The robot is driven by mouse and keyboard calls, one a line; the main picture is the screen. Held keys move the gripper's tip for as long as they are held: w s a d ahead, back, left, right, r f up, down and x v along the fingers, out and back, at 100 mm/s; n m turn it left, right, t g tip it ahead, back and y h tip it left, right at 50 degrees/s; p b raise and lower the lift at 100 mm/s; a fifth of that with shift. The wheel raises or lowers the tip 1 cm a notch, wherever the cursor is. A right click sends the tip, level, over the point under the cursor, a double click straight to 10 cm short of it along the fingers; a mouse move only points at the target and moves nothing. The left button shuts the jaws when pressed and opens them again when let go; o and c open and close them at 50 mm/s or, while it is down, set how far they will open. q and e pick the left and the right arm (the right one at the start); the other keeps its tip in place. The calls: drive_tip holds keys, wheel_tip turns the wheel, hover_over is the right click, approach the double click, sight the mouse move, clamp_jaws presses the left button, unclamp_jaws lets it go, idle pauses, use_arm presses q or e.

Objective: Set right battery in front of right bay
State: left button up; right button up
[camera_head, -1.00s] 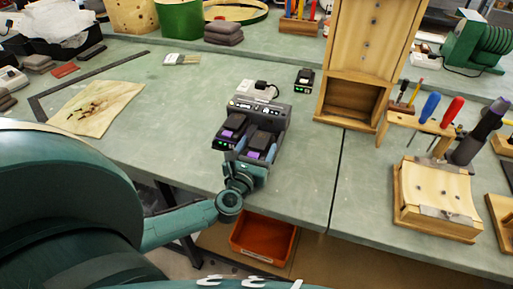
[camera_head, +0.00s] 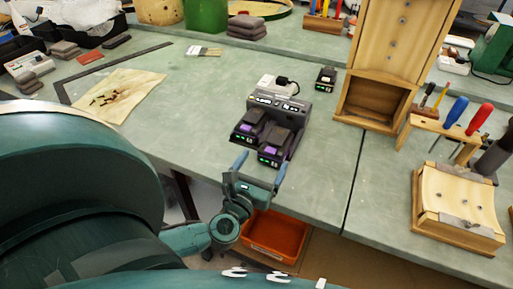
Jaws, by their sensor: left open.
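A dark grey charger (camera_head: 292,108) stands on the green bench. Two dark batteries with purple parts and green lights sit side by side at its front: the left battery (camera_head: 249,127) and the right battery (camera_head: 275,147). The bays are mostly hidden behind them, and I cannot tell whether either battery is seated. My left gripper (camera_head: 260,164) is open and empty, with its blue-tipped fingers apart near the bench's front edge. It is just in front of the right battery and appears clear of it. My right gripper is not in view.
Another small dark block with a green light (camera_head: 326,76) lies behind the charger to the right. A wooden cabinet (camera_head: 371,101) stands right of it. An orange bin (camera_head: 274,238) is below the bench edge. Bench left of the charger is clear up to the stained cloth (camera_head: 117,94).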

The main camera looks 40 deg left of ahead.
use_arm(q)
drive_tip(key=shift+v, duration=1.75)
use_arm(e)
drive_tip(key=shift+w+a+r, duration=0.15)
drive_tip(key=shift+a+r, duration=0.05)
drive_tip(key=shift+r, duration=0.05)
